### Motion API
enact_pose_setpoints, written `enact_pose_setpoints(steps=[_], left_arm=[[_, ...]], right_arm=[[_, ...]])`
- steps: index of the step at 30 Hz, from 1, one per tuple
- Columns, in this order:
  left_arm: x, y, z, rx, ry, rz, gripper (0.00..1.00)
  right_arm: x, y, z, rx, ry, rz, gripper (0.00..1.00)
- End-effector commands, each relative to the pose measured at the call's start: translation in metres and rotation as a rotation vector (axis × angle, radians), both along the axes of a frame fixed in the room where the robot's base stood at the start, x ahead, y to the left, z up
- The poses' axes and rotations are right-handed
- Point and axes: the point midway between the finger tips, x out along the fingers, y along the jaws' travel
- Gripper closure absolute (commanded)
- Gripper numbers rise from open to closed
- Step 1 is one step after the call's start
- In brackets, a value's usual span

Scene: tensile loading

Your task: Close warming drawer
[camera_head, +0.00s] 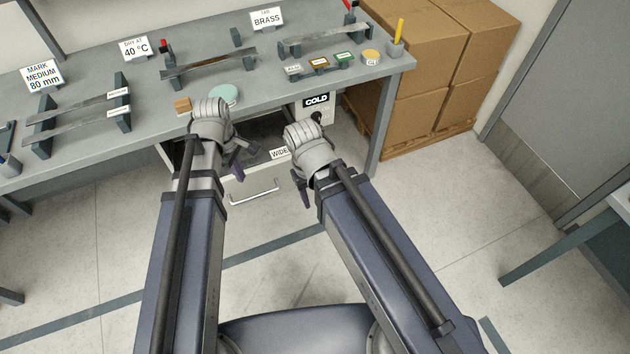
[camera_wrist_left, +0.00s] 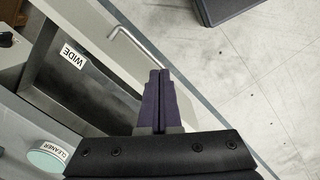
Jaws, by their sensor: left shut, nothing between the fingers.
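A pale drawer (camera_head: 240,203) under the grey bench is pulled out, with its dark inside showing between my arms. Its bar handle (camera_head: 255,192) is on the front, and a WIDE label (camera_head: 279,154) shows inside. In the left wrist view, the drawer (camera_wrist_left: 104,42), its handle (camera_wrist_left: 137,44) and the WIDE label (camera_wrist_left: 72,57) show again. My left gripper (camera_head: 237,168) is shut and empty over the drawer, near its front edge; its fingers (camera_wrist_left: 157,92) are together in the wrist view. My right gripper (camera_head: 303,193) is at the drawer's right side, its fingers partly hidden.
A unit labelled COLD (camera_head: 316,100) sits under the bench right of the drawer. The bench top (camera_head: 150,110) holds racks, signs and a round green lid (camera_head: 224,95). Cardboard boxes (camera_head: 425,60) stand on a pallet at right. The floor before the drawer is clear.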

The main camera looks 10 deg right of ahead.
Motion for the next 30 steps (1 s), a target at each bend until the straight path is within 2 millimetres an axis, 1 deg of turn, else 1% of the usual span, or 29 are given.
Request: enact_pose_setpoints(steps=[1, 8, 11, 15, 19, 21, 24, 30], left_arm=[[-0.006, -0.005, -0.007, 0.008, -0.001, -0.063, 1.00], [-0.031, -0.027, -0.025, 0.044, -0.003, -0.429, 1.00], [-0.045, -0.038, -0.036, 0.065, 0.000, -0.640, 1.00], [-0.069, -0.055, -0.053, 0.093, 0.013, -0.992, 1.00], [-0.086, -0.065, -0.063, 0.113, 0.028, -1.264, 1.00], [-0.091, -0.068, -0.066, 0.118, 0.036, -1.363, 1.00], [-0.096, -0.071, -0.068, 0.124, 0.044, -1.452, 1.00], [-0.098, -0.072, -0.067, 0.125, 0.048, -1.495, 1.00]], right_arm=[[0.000, 0.000, -0.007, 0.000, 0.000, 0.000, 0.50], [0.000, 0.000, -0.025, 0.000, 0.000, 0.000, 0.50], [0.000, 0.000, -0.036, 0.000, 0.000, 0.000, 0.50], [0.000, 0.000, -0.053, 0.000, 0.000, 0.000, 0.50], [0.000, 0.000, -0.063, 0.000, 0.000, 0.000, 0.50], [0.000, 0.000, -0.066, 0.000, 0.000, 0.000, 0.50], [0.000, 0.000, -0.068, 0.000, 0.000, 0.000, 0.50], [0.000, 0.000, -0.068, 0.000, 0.000, 0.000, 0.50]])
